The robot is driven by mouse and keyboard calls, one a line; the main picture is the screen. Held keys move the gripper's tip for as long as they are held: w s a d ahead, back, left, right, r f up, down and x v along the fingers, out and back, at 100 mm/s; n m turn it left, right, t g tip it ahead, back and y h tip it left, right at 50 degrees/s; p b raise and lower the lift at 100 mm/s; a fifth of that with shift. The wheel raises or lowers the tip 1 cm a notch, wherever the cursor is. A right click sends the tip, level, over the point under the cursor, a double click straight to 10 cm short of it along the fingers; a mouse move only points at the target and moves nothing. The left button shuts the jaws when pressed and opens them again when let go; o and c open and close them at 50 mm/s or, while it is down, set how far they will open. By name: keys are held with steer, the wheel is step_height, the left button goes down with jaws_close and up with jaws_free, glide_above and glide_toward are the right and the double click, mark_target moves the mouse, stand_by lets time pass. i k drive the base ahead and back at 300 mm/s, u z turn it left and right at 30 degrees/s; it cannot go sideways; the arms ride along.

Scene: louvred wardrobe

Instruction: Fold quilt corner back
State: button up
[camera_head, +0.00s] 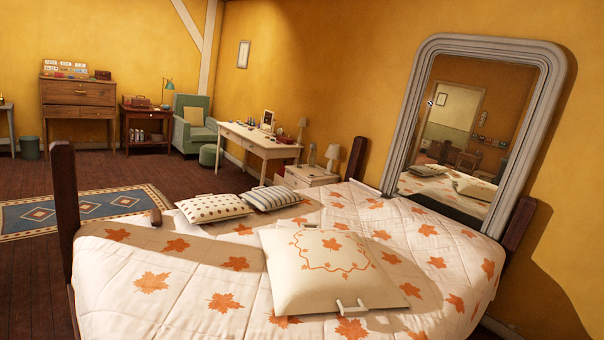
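The quilt (200,285) is white with orange maple leaves and covers the bed. A darker band crosses its left part; I cannot tell whether this is a fold or a shadow. A big cream pillow (320,270) with a leaf-wreath print lies on the quilt near the middle. My gripper (351,303) seems to be the small pale two-pronged shape in front of the pillow's lower edge. Its prongs stand apart with nothing visible between them. I cannot tell whether it touches the pillow or quilt. The quilt's nearest edge is cut off by the frame.
A dotted pillow (213,207) and a striped pillow (270,197) lie at the bed's far side. Dark bedposts stand at left (66,200) and right (520,224). A large grey-framed mirror (408,150) leans behind the bed. Open floor and a blue rug (85,213) lie left.

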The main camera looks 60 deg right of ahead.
mark_target(357, 193)
steer(key=u, duration=0.7)
steer(key=i, duration=3.75)
steer(key=z, duration=1.55)
steer(key=i, duration=1.7)
